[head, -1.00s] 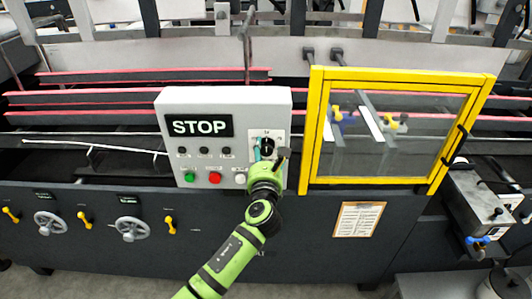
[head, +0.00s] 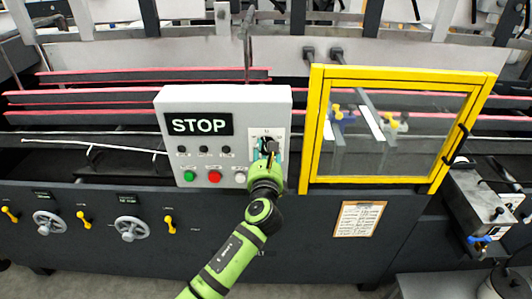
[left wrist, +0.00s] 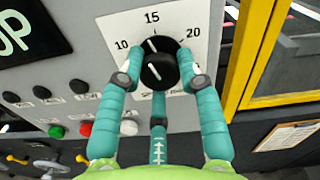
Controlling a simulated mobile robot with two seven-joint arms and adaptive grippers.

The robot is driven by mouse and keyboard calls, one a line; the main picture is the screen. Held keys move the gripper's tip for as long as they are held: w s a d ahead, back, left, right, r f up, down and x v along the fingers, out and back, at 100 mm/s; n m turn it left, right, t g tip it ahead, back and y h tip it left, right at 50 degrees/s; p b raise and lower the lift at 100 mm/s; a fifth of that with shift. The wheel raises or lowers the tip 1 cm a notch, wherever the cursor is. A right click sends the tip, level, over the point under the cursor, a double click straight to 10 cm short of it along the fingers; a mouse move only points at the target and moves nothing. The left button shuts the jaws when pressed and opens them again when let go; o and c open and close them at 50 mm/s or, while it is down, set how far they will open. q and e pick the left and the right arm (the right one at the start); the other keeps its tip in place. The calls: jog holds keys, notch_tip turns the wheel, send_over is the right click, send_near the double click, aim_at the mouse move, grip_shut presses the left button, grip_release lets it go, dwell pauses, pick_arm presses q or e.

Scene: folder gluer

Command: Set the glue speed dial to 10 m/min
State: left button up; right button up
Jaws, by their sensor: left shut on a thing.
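The black glue speed dial (left wrist: 162,58) sits on a white scale plate (left wrist: 123,24) marked 10, 15 and 20. White lines on the knob slant up and to the left; the upper one points between 10 and 15, closer to 15. In the head view the dial (head: 268,144) is on the right side of the grey control box (head: 225,100), partly hidden by my left gripper (head: 267,153). In the left wrist view the teal fingers of my left gripper (left wrist: 162,66) are shut on the dial from both sides. My right gripper is not in view.
A green button (head: 189,176), a red button (head: 214,176) and a white button (head: 240,177) sit below and left of the dial. A STOP sign (head: 199,125) is at the upper left. A yellow-framed guard door (head: 308,140) stands close on the right.

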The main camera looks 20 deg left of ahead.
pick_arm(q)
jog(key=shift+d+f+n+b, duration=0.15)
jog(key=shift+n+b, duration=0.5)
jog(key=shift+n, duration=1.45)
jog(key=shift+f+n+b, duration=0.2)
jog(key=shift+n+b, duration=0.4)
jog(key=shift+n, duration=1.5)
jog(key=o, duration=1.2)
jog(key=shift+c, duration=0.2)
jog(key=shift+r, duration=0.2)
jog(key=shift+s, duration=0.1)
jog(key=v, duration=1.2)
